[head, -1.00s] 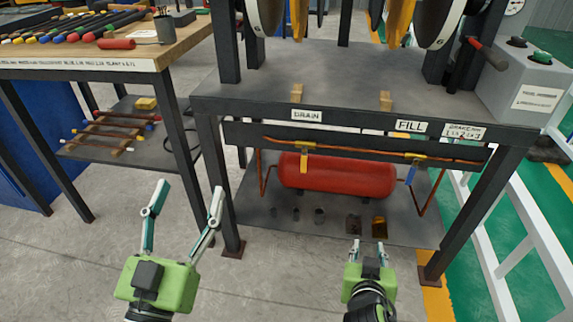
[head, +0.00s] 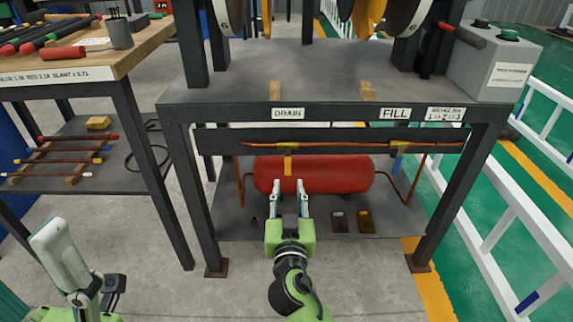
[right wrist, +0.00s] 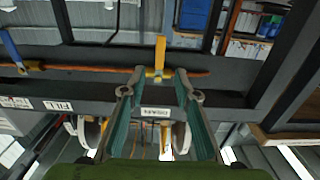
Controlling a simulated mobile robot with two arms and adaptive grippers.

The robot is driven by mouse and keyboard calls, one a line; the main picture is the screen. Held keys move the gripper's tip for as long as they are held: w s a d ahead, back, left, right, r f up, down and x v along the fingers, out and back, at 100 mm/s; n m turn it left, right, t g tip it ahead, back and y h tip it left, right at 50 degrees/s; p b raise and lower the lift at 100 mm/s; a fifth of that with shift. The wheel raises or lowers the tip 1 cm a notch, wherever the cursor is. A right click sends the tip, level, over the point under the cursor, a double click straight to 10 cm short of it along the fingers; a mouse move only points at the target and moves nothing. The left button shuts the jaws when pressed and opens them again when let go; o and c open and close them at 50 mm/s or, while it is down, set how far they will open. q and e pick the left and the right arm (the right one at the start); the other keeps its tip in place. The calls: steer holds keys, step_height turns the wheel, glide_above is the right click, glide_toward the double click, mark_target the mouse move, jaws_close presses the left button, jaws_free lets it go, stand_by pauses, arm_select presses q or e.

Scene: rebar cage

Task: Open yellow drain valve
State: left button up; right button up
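The yellow drain valve handle (head: 288,165) hangs down from the copper pipe (head: 335,142) below the DRAIN label (head: 288,113). In the right wrist view the handle (right wrist: 160,54) shows past my fingertips, near the middle. My right gripper (head: 289,184) is open and empty, with its fingers just below and in front of the handle in the head view. In the right wrist view its fingers (right wrist: 155,84) stand apart, one to each side of the handle's line; I cannot tell whether they touch it.
A blue fill valve handle (head: 397,160) hangs on the pipe to the right. A red tank (head: 330,175) lies behind the handles on the lower shelf. The frame's dark legs (head: 175,185) bound the opening. A wooden bench (head: 150,45) stands at the left.

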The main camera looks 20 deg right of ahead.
mark_target(288, 165)
steer(key=b+x, duration=0.1)
steer(key=x, duration=0.9)
steer(key=shift+w, duration=0.15)
jaws_close()
